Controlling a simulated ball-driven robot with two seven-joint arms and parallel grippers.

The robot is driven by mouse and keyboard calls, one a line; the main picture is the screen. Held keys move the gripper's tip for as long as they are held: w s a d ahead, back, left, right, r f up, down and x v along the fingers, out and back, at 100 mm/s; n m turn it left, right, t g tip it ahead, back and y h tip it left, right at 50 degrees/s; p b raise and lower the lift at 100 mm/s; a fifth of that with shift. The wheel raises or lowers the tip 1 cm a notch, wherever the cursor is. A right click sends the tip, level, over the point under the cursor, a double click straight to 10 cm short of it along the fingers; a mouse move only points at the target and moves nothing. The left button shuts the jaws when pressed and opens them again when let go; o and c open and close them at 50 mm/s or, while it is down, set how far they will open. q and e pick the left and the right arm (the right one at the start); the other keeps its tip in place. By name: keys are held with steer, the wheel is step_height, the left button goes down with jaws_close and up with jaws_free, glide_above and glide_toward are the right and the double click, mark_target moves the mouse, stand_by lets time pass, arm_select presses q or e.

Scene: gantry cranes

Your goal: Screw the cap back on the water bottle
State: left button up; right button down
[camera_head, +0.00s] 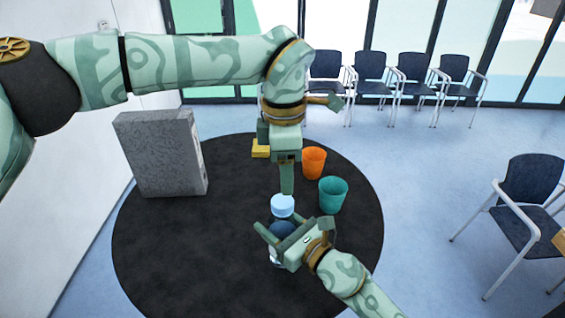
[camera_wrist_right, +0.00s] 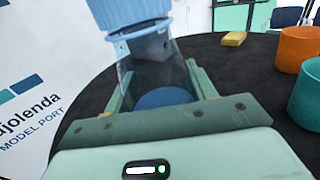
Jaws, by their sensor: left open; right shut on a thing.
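The water bottle (camera_head: 282,230) stands upright on the round black table, partly hidden by my right gripper. My right gripper (camera_head: 268,236) is shut around the bottle's body. In the right wrist view the clear bottle (camera_wrist_right: 150,75) is between the fingers, with dark blue inside low down. The light blue cap (camera_head: 283,205) is at the bottle's top; it also shows in the right wrist view (camera_wrist_right: 128,15), cut by the upper edge. I cannot tell whether it is screwed tight. My left gripper (camera_head: 287,191) is open and points down just above the cap, one finger hiding the other.
An orange cup (camera_head: 314,162) and a teal cup (camera_head: 333,195) stand right of my left gripper. A yellow block (camera_head: 261,149) lies behind it. A grey speckled box (camera_head: 160,155) stands at the left. The black table (camera_head: 170,260) is bare at the front left. Chairs stand beyond.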

mark_target(283, 200)
arm_select(q)
steer(key=n, duration=0.6)
steer(key=shift+r+n, duration=0.2)
steer(key=shift+n, duration=0.1)
steer(key=n, duration=0.6)
steer(key=shift+a+r, duration=0.15)
steer(key=shift+r, duration=0.05)
steer(key=n, duration=0.5)
steer(key=shift+a, duration=0.1)
steer(key=n, duration=0.4)
steer(key=shift+n, duration=0.4)
steer(key=shift+f, duration=4)
